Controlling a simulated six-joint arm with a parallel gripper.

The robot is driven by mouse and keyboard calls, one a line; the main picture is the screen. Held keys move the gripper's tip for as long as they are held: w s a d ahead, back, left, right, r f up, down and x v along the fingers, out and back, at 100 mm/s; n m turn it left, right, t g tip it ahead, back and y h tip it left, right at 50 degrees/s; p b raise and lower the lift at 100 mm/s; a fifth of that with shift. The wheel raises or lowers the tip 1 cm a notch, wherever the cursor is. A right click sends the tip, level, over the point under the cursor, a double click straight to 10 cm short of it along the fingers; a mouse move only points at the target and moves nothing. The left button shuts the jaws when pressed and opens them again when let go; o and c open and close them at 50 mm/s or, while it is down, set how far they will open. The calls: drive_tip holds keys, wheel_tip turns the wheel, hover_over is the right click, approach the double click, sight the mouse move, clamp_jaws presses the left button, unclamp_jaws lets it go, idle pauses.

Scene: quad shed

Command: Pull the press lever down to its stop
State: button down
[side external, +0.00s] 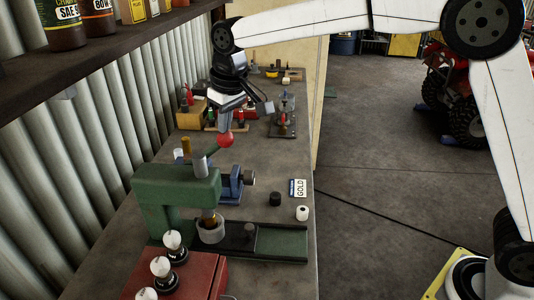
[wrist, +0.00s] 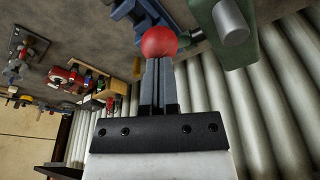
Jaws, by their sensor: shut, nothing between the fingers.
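The green press (side external: 178,194) stands on the bench in the side view, with a grey cylinder (side external: 201,164) on top. Its lever ends in a red ball knob (side external: 225,140), which sits up and to the right of the press head. In the wrist view the red knob (wrist: 159,42) is right at the fingertips. My gripper (side external: 225,128) points down just above the knob. In the wrist view my gripper (wrist: 159,62) has its two fingers together with nothing between them. I cannot tell whether the fingertips touch the knob. Most of the lever rod is hidden in the wrist view.
A blue vise (side external: 230,184) is close behind the press. A GOLD label (side external: 298,188), a black cap (side external: 275,199) and a white roll (side external: 302,213) lie to the right. A bottle shelf (side external: 110,35) overhangs the left.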

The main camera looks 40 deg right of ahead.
drive_tip(key=shift+s+d+f, duration=0.25)
drive_tip(key=shift+f, duration=0.2)
drive_tip(key=shift+s+d+f, duration=0.15)
drive_tip(key=shift+f, duration=0.2)
idle(0.4)
drive_tip(key=shift+s+d+f, duration=0.15)
drive_tip(key=shift+f, duration=0.15)
drive_tip(key=shift+s+d+f, duration=0.1)
drive_tip(key=shift+f, duration=0.15)
idle(0.3)
drive_tip(key=shift+s+d+f, duration=0.1)
drive_tip(key=shift+s+f, duration=0.05)
drive_tip(key=shift+f, duration=0.45)
drive_tip(key=shift+s+d+f, duration=0.1)
drive_tip(key=shift+d+f, duration=0.05)
drive_tip(key=shift+f, duration=0.3)
drive_tip(key=shift+s+d+f, duration=0.1)
drive_tip(key=shift+f, duration=0.3)
idle(0.6)
